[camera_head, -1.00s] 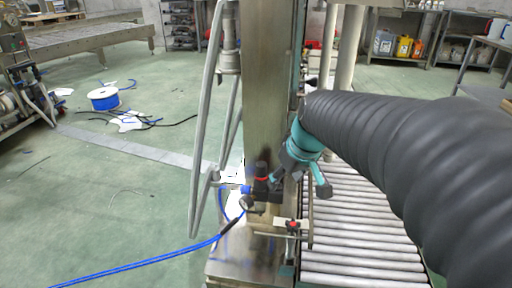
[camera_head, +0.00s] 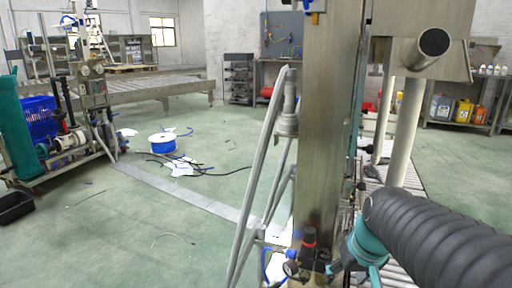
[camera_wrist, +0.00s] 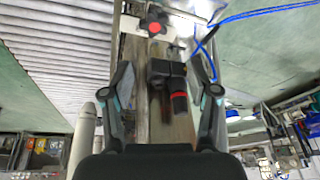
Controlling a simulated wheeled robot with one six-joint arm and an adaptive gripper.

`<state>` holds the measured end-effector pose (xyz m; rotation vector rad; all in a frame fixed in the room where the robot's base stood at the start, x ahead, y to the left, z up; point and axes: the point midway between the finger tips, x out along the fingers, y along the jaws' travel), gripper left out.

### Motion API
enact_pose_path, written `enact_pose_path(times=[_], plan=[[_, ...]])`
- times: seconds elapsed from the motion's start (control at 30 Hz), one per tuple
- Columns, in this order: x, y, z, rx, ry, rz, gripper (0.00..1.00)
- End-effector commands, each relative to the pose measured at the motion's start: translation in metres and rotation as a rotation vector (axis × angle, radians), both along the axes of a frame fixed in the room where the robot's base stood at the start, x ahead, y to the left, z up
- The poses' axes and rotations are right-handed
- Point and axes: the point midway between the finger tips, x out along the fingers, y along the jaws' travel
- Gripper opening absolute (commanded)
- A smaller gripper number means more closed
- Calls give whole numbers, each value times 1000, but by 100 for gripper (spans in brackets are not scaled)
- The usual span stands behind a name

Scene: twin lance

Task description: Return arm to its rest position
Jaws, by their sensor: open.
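My gripper (camera_wrist: 162,75) is open in the wrist view, its two fingers spread left and right. A black regulator with a red ring (camera_wrist: 172,88) shows between the fingers in the picture, and I see nothing held. Whether the fingers touch it I cannot tell. In the head view my teal gripper (camera_head: 362,250) is low, just right of the regulator (camera_head: 308,248) on the steel post (camera_head: 328,130). My ribbed dark arm comes in from the lower right. The fingertips are partly cut off by the bottom edge.
A red-centred black knob (camera_wrist: 154,26) sits beyond the regulator. A roller conveyor (camera_head: 398,190) lies behind the post. Grey tubes (camera_head: 262,165) stand left of it. A blue cable reel (camera_head: 162,143) and loose cables lie on the green floor at left, which is otherwise largely open.

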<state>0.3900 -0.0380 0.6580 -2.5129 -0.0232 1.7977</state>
Motion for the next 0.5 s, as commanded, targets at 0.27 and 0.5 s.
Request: enact_pose_path(times=[0.27,0.5], plan=[[-59,17,3,-28,-46,-74,60],[-91,31,12,-54,-128,-15,60]])
